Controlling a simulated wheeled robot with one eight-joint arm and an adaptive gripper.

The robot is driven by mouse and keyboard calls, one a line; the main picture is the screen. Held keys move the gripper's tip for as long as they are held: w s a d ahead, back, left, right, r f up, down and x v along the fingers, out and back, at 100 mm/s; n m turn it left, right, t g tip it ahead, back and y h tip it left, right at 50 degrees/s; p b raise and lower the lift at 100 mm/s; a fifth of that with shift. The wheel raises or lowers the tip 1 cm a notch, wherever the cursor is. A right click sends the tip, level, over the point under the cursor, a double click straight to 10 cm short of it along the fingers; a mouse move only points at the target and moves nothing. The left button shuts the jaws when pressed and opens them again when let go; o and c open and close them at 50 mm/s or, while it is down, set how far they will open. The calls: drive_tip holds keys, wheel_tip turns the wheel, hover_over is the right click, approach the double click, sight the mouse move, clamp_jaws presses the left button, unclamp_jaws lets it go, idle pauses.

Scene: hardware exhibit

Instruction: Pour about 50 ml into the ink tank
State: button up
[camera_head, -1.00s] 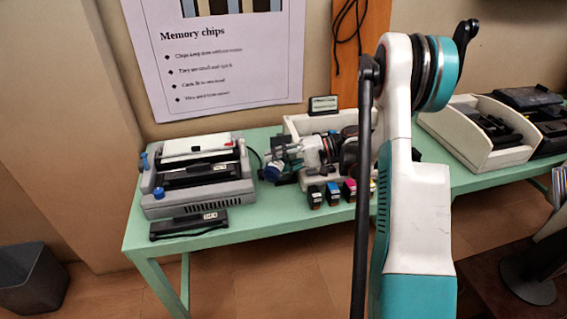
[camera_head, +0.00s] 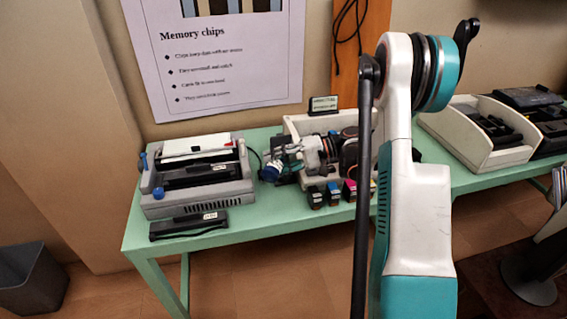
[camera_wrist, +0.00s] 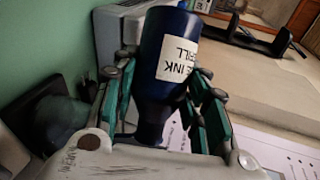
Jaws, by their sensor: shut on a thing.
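My gripper (camera_head: 283,158) is shut on a dark blue bottle (camera_wrist: 168,52). The bottle's white label carries the word INK, and its narrower neck points to the bottom of the wrist view. The gripper's green-sided fingers (camera_wrist: 160,105) lie on both sides of the bottle. In the head view, the bottle (camera_head: 271,171) shows small at the gripper's left end, above the table; its exact tilt cannot be told. A dark rounded thing (camera_wrist: 60,118) is left of the gripper in the wrist view. I cannot tell whether it is the ink tank.
A grey printer (camera_head: 197,175) stands left of the gripper, with a black labelled bar (camera_head: 188,225) before it. Small ink cartridges (camera_head: 332,194) line the green table's (camera_head: 247,224) front. A white tray (camera_head: 299,123) is behind; another tray (camera_head: 480,150) is at right.

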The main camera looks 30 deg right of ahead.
drive_tip(key=shift+r, duration=0.1)
idle(0.5)
drive_tip(key=shift+m+b, duration=0.5)
drive_tip(key=shift+b, duration=0.05)
idle(0.5)
drive_tip(key=shift+r+p, duration=0.1)
drive_tip(key=shift+p, duration=0.25)
drive_tip(key=shift+n+p, duration=0.6)
drive_tip(key=shift+s+a+f+n+h+p, duration=0.25)
drive_tip(key=shift+f+n+h, duration=0.1)
drive_tip(key=shift+n+h, duration=0.15)
drive_tip(key=shift+s+a+f+n+h+p, duration=0.25)
drive_tip(key=shift+f+n+h, duration=0.15)
drive_tip(key=shift+n, duration=0.1)
drive_tip(key=shift+w+d+r+n+t+h, duration=0.1)
drive_tip(key=shift+w+d+n+t+h, duration=0.1)
drive_tip(key=shift+n+t+h, duration=0.15)
drive_tip(key=shift+d+r+n, duration=0.1)
drive_tip(key=shift+r+n, duration=0.05)
drive_tip(key=shift+n, duration=0.2)
drive_tip(key=shift+t, duration=0.25)
